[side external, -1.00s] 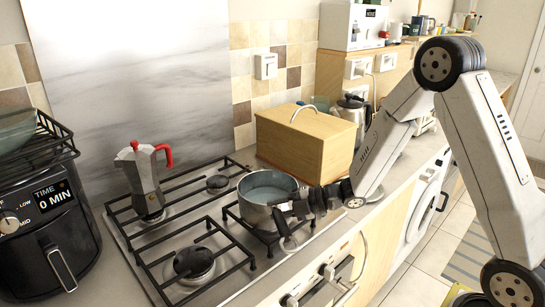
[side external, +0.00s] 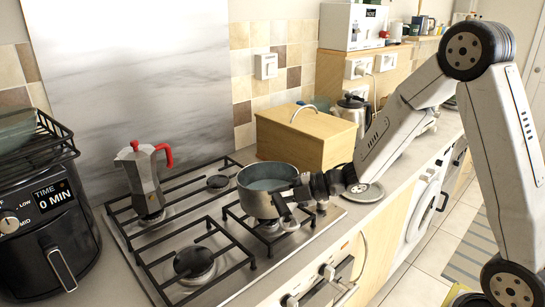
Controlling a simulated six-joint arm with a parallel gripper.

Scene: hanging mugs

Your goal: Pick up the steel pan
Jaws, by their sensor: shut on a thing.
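The steel pan (side external: 256,202) is a round, open grey pot in the side external view, over the front right part of the gas hob. It looks roughly level and slightly above the black grate. My gripper (side external: 287,202) comes in from the right and is shut on the steel pan at its right side. The fingers are dark and small here, so the exact contact and the pan's handle are hard to make out.
A moka pot (side external: 145,180) with a red handle stands on the rear left of the hob (side external: 118,236). A wooden bread box (side external: 305,138) stands close behind the pan. A black air fryer (side external: 45,225) is at the left. A small saucer (side external: 368,193) lies right of the hob.

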